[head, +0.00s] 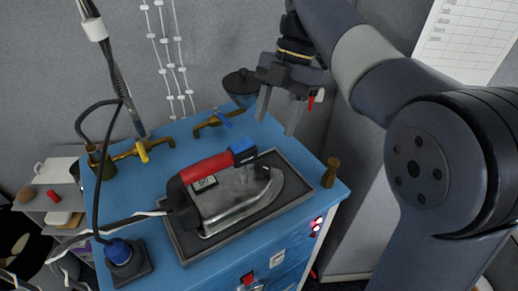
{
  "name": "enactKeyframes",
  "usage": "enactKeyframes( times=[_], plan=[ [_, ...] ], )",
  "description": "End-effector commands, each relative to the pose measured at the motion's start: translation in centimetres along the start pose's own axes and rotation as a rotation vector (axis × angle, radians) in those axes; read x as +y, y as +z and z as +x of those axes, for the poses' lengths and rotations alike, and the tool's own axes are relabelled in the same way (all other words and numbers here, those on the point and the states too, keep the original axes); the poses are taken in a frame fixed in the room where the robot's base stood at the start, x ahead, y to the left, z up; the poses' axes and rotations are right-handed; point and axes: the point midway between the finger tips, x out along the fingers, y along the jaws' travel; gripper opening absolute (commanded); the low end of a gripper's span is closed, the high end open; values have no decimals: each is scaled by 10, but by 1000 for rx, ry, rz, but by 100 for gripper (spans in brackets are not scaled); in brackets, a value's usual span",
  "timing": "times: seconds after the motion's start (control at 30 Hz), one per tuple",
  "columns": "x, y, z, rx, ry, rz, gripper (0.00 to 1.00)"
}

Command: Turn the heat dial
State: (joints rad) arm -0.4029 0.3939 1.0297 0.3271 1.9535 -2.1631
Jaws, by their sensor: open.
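My gripper (278,122) is open and empty, fingers pointing down, above the back right part of a blue table (205,140). An iron (235,195) with a red handle (206,170) rests on a dark tray (291,203). A round blue knob (119,252) stands on a dark base at the table's front left. I cannot tell which blue part is the heat dial; no dial markings are readable.
A dark funnel-like vessel (240,88) stands there. A small brass post (331,172) is at the right. Cables hang at the left.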

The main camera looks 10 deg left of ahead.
Motion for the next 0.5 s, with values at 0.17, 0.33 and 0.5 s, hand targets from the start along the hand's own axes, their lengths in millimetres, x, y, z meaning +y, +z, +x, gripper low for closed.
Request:
enactKeyframes(
  times=[0.17, 0.33, 0.5],
  plan=[
    [-1, -1, 29, 2, -3, -1, 53],
    [-1, -1, 58, 2, -3, -1, 53],
    [0, 0, 82, 1, -2, -1, 53]
  ],
)
